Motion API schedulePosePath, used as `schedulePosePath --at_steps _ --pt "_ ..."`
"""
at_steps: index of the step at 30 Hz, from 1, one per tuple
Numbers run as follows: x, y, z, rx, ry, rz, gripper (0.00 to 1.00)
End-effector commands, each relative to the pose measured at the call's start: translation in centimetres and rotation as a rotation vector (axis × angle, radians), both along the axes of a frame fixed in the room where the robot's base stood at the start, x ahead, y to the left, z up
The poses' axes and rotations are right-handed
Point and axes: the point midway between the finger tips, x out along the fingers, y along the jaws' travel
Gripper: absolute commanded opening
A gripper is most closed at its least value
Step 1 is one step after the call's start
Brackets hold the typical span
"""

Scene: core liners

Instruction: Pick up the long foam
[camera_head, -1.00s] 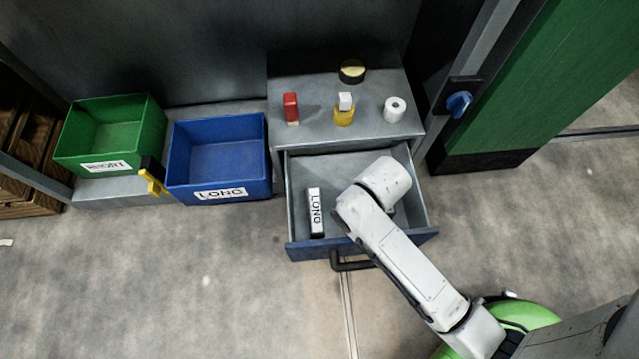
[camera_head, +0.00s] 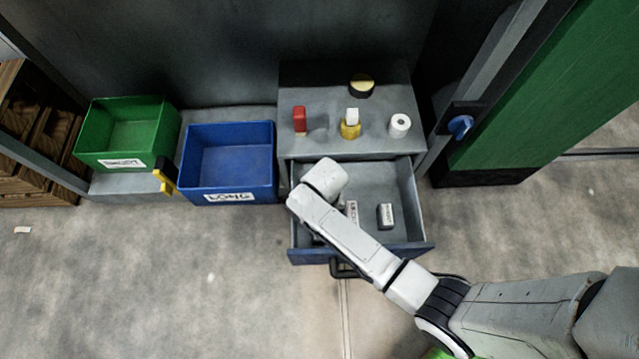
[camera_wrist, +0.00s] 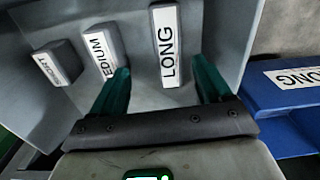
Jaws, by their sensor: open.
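The long foam (camera_wrist: 167,45) is a grey block with a white LONG label, lying in the open drawer (camera_head: 405,185). In the head view my arm hides it. In the wrist view my gripper (camera_wrist: 163,84) has its two green fingers spread apart, with nothing held. The long foam lies ahead of the gap between them, nearer the right finger. The medium foam (camera_wrist: 102,50) is to its left, by the left finger, and also shows partly in the head view (camera_head: 351,211). The short foam (camera_wrist: 57,63) is farther left; it shows in the head view (camera_head: 386,216).
A blue bin (camera_head: 229,196) labelled LONG and a green bin (camera_head: 110,158) stand left of the drawer. The cabinet top (camera_head: 325,145) holds a red item (camera_head: 300,121), a yellow bottle (camera_head: 351,129), a white roll (camera_head: 399,125) and a dark round item (camera_head: 361,86). Drawer walls surround the foams.

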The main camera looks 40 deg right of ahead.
Motion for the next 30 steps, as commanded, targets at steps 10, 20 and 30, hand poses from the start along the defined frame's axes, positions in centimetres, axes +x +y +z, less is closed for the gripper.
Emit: schedulePosePath --at_steps 10,20,30 --pt "1.2 0.5 -3.2 -0.009 0.012 -0.062 0.78" --pt "1.3 0.5 -6.4 -0.009 0.010 -0.061 0.78" --pt "1.6 0.6 -9.5 -0.009 0.010 -0.061 0.78"
